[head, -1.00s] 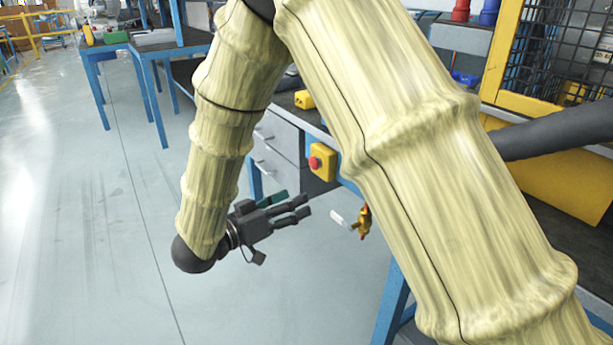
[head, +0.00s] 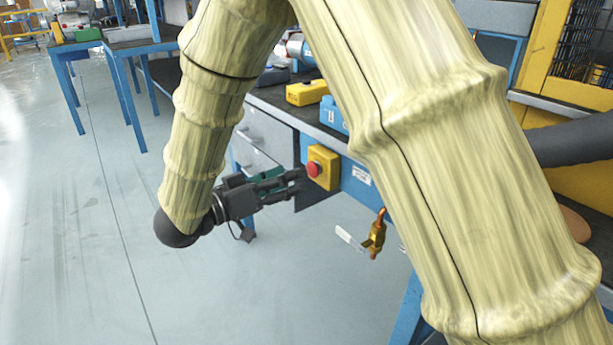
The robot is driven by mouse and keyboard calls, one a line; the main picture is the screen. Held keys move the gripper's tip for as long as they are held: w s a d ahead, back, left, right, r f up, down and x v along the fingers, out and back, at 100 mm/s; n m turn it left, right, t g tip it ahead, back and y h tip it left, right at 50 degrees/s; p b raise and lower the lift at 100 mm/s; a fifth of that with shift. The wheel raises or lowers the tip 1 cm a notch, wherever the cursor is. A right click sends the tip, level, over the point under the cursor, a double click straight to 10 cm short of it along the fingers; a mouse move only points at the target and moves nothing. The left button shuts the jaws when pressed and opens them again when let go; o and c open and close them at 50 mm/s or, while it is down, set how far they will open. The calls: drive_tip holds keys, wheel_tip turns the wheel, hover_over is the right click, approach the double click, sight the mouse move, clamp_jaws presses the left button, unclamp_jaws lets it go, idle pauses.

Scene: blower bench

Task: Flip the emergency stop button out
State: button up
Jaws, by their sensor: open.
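The emergency stop button (head: 313,169) is a red round knob on a yellow box (head: 329,166), fixed to the blue front edge of the bench. My gripper (head: 298,184) is dark grey and open. Its fingers point right, and their tips lie just left of the red button in the picture. I cannot tell whether they touch it or how far the gap is. Nothing shows between the fingers.
A brass valve with a pale lever (head: 376,236) hangs from the bench front, right of the yellow box. Grey drawers (head: 262,142) stand behind my gripper. A yellow control box (head: 306,92) lies on the bench top. The floor at left is clear.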

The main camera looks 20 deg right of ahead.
sight(309, 171)
drive_tip(key=shift+b+x, duration=0.95)
drive_tip(key=shift+x, duration=2.1)
drive_tip(key=shift+s, duration=0.1)
clamp_jaws()
